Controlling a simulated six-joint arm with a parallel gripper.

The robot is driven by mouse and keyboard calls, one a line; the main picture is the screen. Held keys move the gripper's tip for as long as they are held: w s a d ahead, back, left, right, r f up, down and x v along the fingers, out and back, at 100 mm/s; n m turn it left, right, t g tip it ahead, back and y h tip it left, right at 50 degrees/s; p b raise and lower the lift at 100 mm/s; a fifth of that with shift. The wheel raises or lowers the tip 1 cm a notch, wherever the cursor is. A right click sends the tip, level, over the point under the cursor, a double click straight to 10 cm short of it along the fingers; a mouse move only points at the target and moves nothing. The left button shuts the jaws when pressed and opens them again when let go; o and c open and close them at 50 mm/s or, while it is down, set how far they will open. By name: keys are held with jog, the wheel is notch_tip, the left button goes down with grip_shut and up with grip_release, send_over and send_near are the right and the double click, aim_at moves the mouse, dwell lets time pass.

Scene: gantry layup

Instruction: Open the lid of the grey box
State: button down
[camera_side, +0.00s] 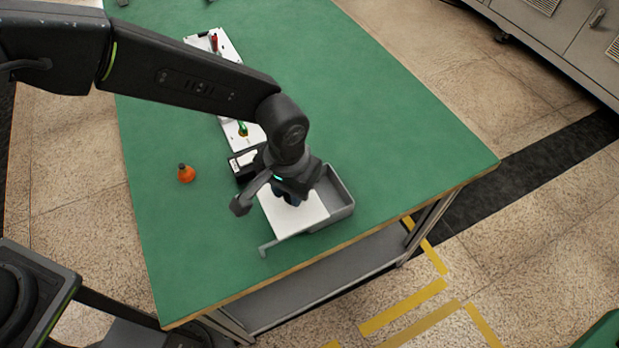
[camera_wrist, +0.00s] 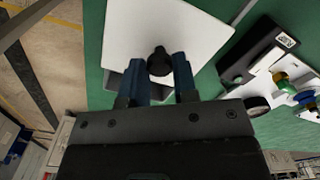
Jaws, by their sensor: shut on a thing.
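The grey box (camera_side: 343,193) stands near the front edge of the green table in the side view. Its white lid (camera_side: 291,218) lies flat and is shifted to the left, so the right part of the box's inside shows open. A grey rail or stop (camera_side: 268,247) sticks out at the lid's front left. My gripper (camera_side: 290,198) is over the lid. In the wrist view, the gripper's blue fingers (camera_wrist: 162,75) are shut on the lid's dark knob (camera_wrist: 159,58), and the white lid also shows there (camera_wrist: 190,28). The arm hides part of the box.
A black box with a white label (camera_side: 240,167) stands close to the grey box's back left. Behind it is a white tray (camera_side: 254,133) with small coloured items. An orange bottle (camera_side: 186,174) stands to the left. The table (camera_side: 400,150) is clear to the right.

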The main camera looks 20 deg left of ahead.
aim_at(283, 205)
jog(key=shift+s+a, duration=0.55)
jog(key=shift+a, duration=0.05)
jog(key=c, duration=0.9)
grip_release()
notch_tip(283, 205, up, 14)
jog(key=shift+f, duration=0.1)
